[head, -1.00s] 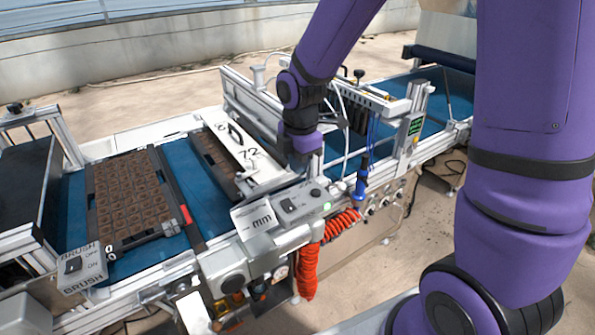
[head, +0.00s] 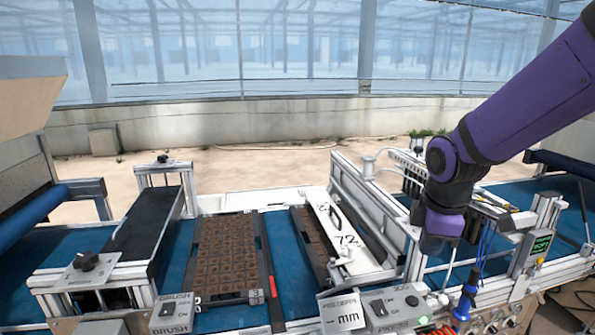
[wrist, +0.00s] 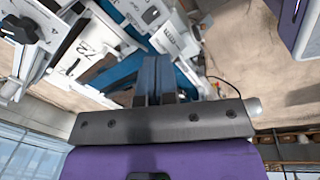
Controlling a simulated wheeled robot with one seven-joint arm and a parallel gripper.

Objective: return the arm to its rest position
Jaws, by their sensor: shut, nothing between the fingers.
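My purple arm reaches in from the upper right of the head view. My gripper (head: 432,243) hangs at its end, over the seeder line near the control box. In the wrist view the two dark fingers of my gripper (wrist: 157,82) lie together, shut with nothing between them. No held object shows. In the head view the fingertips are small and partly hidden by the wrist.
A seed tray (head: 229,258) with brown cells lies on the blue belt. The white plate marked 72 (head: 345,235) stands left of my gripper. A grey control box (head: 397,305) and a blue-handled tool (head: 466,295) are close below. Floor beyond the line is clear.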

